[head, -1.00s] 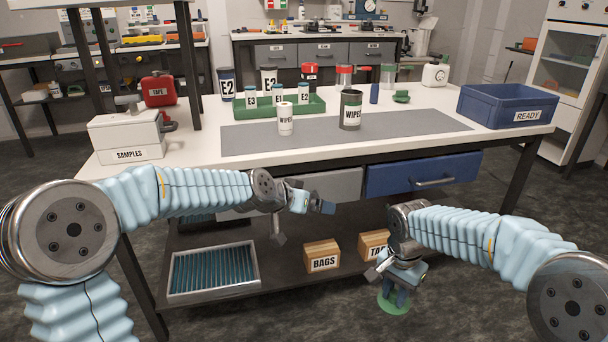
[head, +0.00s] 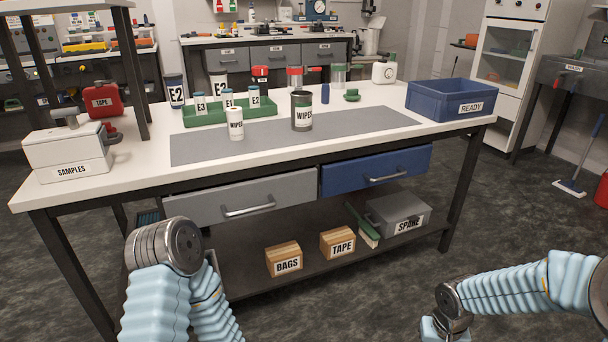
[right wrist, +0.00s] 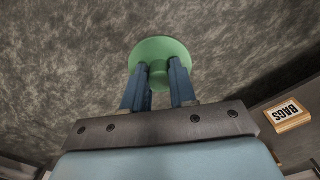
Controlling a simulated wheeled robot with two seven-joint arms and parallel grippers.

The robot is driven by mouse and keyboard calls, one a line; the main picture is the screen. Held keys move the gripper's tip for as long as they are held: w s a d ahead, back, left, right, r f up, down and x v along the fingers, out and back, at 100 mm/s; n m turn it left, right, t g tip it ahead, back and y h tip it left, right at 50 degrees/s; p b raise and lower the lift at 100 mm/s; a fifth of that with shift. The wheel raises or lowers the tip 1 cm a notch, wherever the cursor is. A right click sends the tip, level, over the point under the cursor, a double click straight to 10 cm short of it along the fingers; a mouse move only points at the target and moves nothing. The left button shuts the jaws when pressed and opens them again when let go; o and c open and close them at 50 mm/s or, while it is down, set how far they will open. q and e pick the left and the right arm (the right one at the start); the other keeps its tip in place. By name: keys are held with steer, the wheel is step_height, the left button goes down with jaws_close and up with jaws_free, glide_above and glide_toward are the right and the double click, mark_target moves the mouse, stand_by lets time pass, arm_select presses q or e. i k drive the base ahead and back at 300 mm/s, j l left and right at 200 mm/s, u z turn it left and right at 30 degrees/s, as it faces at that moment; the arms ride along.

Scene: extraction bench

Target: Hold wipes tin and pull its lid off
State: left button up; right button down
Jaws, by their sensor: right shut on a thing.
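A dark tin (head: 302,114) with a white WIPES label stands upright on the grey mat of the bench. A smaller white WIPES canister (head: 236,124) stands to its left. My right gripper (right wrist: 158,69) is shut on the knob of a round green lid (right wrist: 178,49). It holds the lid over the dark floor, away from the bench top. In the head view the right gripper and lid are out of frame at the bottom. My left arm is folded at the lower left, and its gripper is not seen. Nothing grips the dark tin.
A green tray (head: 215,111) with several small labelled canisters sits behind the mat (head: 350,126). A blue READY crate (head: 440,102) stands at the right end. A small green knobbed thing (head: 351,95) lies behind the tin. BAGS (head: 284,259) and TAPE boxes (head: 337,242) are on the lower shelf.

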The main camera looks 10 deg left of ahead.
mark_target(301, 100)
steer(key=i+l+u, duration=0.3)
steer(key=i+l, duration=0.2)
steer(key=l, duration=0.15)
steer(key=i+l+u, duration=0.15)
steer(key=l, duration=0.25)
steer(key=i+j, duration=0.05)
steer(key=i, duration=0.05)
